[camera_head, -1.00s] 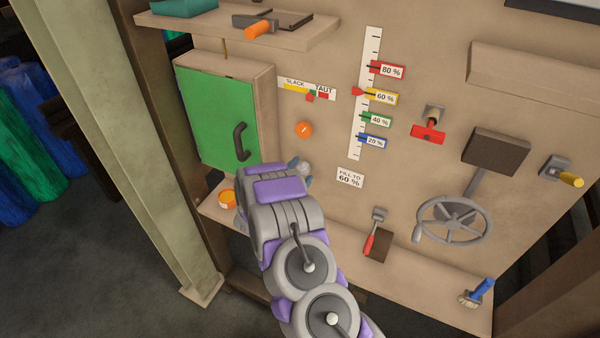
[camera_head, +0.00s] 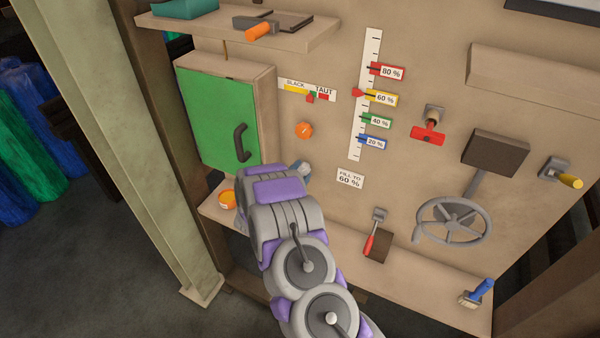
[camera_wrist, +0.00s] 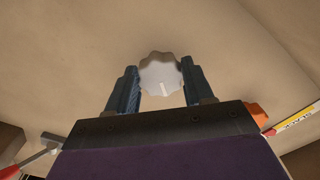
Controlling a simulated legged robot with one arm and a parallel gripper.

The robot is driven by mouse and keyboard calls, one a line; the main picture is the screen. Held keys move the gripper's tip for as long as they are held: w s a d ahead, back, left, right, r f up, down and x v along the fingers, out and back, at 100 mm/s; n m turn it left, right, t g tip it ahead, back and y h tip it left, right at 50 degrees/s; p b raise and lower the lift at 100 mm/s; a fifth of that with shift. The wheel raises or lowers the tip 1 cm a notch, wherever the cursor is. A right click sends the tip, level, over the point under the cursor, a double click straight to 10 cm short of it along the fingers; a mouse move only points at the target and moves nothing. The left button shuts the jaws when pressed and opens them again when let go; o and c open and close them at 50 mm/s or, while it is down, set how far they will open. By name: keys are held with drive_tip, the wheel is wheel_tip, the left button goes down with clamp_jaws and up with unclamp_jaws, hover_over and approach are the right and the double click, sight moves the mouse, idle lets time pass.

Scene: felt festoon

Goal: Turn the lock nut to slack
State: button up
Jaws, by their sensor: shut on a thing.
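A pale grey scalloped knob (camera_wrist: 160,74) with a white mark sits between my gripper's two dark blue fingers (camera_wrist: 158,88) in the wrist view. I take it to be the lock nut. In the head view my gripper (camera_head: 301,170) is at the panel, right of the green cabinet, and its finger mostly hides the knob. The gripper is shut on the knob. The slack-taut scale (camera_head: 294,87) is above, with its red pointer (camera_head: 310,98) near the middle, toward TAUT. An orange knob (camera_head: 304,130) sits between the scale and my gripper.
The green cabinet door (camera_head: 215,118) with its dark handle is close on the left. A lower shelf (camera_head: 335,252) runs under my arm, with an orange-rimmed roll (camera_head: 227,198) on it. A red-handled lever (camera_head: 371,240) and a handwheel (camera_head: 452,221) are to the right.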

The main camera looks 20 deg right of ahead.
drive_tip(key=n+p, duration=0.2)
drive_tip(key=n, duration=0.1)
drive_tip(key=shift+r+n+p, duration=0.1)
drive_tip(key=shift+n+p, duration=0.2)
drive_tip(key=shift+p, duration=0.1)
drive_tip(key=n+p, duration=0.3)
drive_tip(key=n, duration=0.2)
drive_tip(key=shift+p, duration=0.35)
drive_tip(key=n+p, duration=0.2)
drive_tip(key=n, duration=0.2)
drive_tip(key=shift+n+p, duration=0.85)
drive_tip(key=shift+n, duration=1.55)
drive_tip(key=o, duration=1)
drive_tip(key=shift+w+a, duration=0.1)
drive_tip(key=shift+o, duration=0.2)
